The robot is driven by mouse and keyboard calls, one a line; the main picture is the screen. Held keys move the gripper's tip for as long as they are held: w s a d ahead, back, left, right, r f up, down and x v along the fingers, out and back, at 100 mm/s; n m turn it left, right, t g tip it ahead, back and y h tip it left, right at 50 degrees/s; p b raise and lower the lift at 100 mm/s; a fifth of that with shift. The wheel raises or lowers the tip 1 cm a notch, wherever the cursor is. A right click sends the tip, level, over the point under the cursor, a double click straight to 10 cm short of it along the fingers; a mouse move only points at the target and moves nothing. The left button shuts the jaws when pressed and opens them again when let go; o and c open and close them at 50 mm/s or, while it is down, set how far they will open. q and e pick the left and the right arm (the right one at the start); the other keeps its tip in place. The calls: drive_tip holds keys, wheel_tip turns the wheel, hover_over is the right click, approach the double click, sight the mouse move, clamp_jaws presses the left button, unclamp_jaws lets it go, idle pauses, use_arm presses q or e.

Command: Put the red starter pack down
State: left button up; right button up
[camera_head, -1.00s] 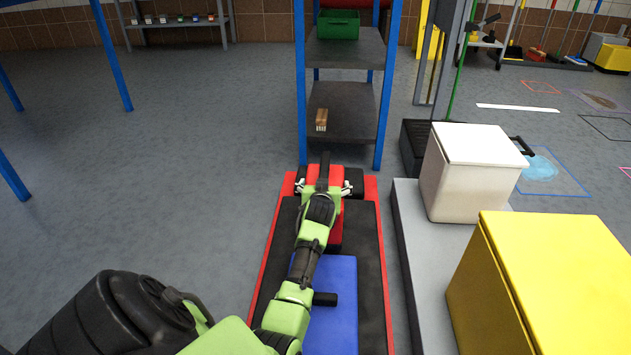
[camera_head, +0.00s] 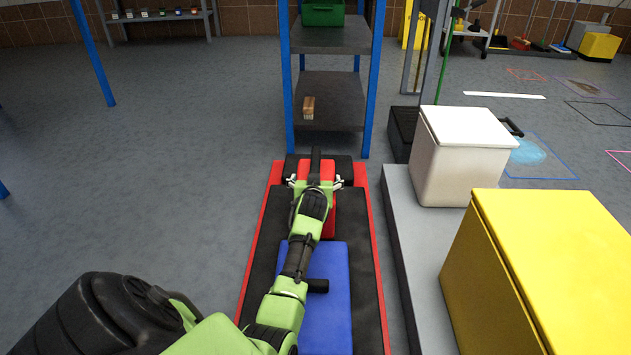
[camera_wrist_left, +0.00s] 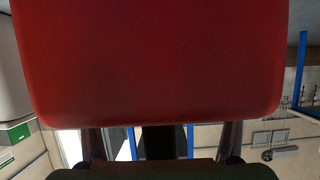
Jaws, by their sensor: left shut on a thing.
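The red starter pack (camera_head: 329,224) is in my left gripper (camera_head: 316,181) and partly hidden by my arm in the head view. In the left wrist view the pack (camera_wrist_left: 155,65) is a large red block filling the upper part, close to the camera. It is over the far part of a long black platform with red edges (camera_head: 365,240); I cannot tell whether it touches it. A blue pack (camera_head: 327,315) lies nearer on the platform, partly under my arm. My right gripper is not in view.
A blue-post shelf (camera_head: 330,100) stands just beyond the platform, with a brown brush-like block (camera_head: 309,107) and a green crate (camera_head: 323,13). A white box (camera_head: 462,160) and a yellow box (camera_head: 560,270) stand at the right. Open floor lies left.

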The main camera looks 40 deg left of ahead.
use_arm(q)
drive_tip(key=o, duration=2.1)
